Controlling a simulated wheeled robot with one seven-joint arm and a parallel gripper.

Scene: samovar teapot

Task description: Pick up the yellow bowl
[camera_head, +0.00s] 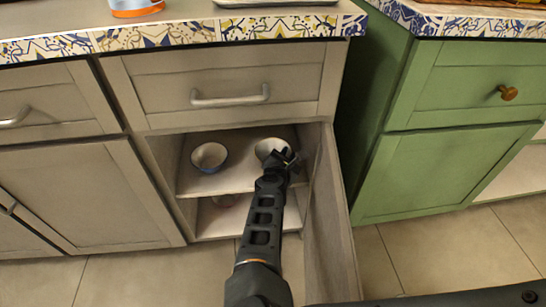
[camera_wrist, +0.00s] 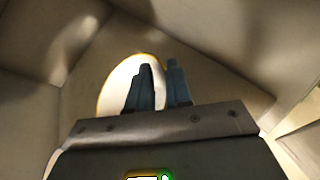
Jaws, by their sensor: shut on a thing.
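The yellow bowl, white inside, stands on the upper shelf of the open cabinet, at the right in the head view (camera_head: 268,147). In the wrist view its pale inside and yellow rim (camera_wrist: 113,88) show behind and left of the fingers. My gripper (camera_head: 288,157) reaches into the cabinet at the bowl's right side. In the wrist view the two dark fingers of my gripper (camera_wrist: 160,68) are close together over the bowl's right edge, shut on its rim. The fingers hide part of that edge. I cannot tell whether the bowl is lifted off the shelf.
Another bowl, bluish outside, (camera_head: 209,157) stands left on the same shelf (camera_head: 220,183). The open cabinet door (camera_head: 330,225) stands close at my arm's right. A green cabinet (camera_head: 450,160) is farther right.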

